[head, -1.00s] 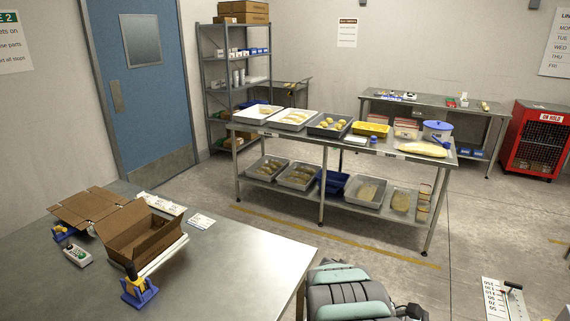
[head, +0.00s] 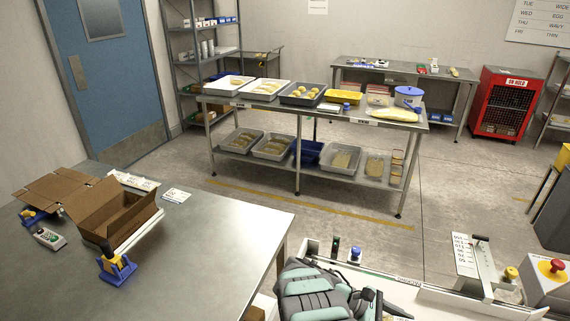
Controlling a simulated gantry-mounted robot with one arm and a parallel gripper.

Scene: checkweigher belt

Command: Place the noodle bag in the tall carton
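An open brown carton (head: 115,213) stands on the steel table at the left, its flaps spread. I cannot tell whether it is the tall carton. A small piece of brown cardboard (head: 262,306) shows at the bottom edge beside the table, mostly cut off. I cannot make out a noodle bag. A long pale yellow item (head: 395,114) lies on the far bench, too small to identify.
The left table (head: 190,260) has bare room right of the carton. Blue-and-yellow devices (head: 116,265) and a button box (head: 48,237) stand around it. A white-edged machine frame with a red stop button (head: 557,265) is at lower right. A bench with trays (head: 262,87) stands behind.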

